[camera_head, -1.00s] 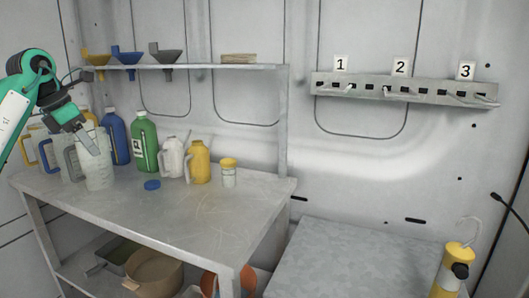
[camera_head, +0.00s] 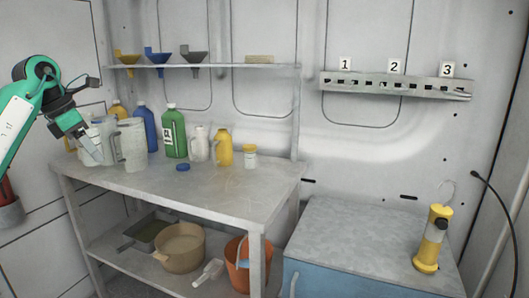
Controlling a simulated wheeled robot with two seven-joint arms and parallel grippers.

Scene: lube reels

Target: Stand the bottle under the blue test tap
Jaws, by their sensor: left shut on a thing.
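My left gripper (camera_head: 93,152) is at the left end of the bench, pointing down among translucent jugs. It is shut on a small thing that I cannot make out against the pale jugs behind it. A small clear bottle or jar with a yellow lid (camera_head: 250,158) stands upright on the bench near its right end, apart from the gripper. I cannot tell whether it is the task's bottle. No blue test tap can be made out in this view. My right gripper is not in view.
On the bench (camera_head: 225,185) stand a clear jug (camera_head: 132,145), a green bottle (camera_head: 175,133) and a yellow jug (camera_head: 224,147); a blue cap (camera_head: 183,167) lies in front. A yellow cylinder (camera_head: 426,262) stands on the grey-topped chest (camera_head: 350,245).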

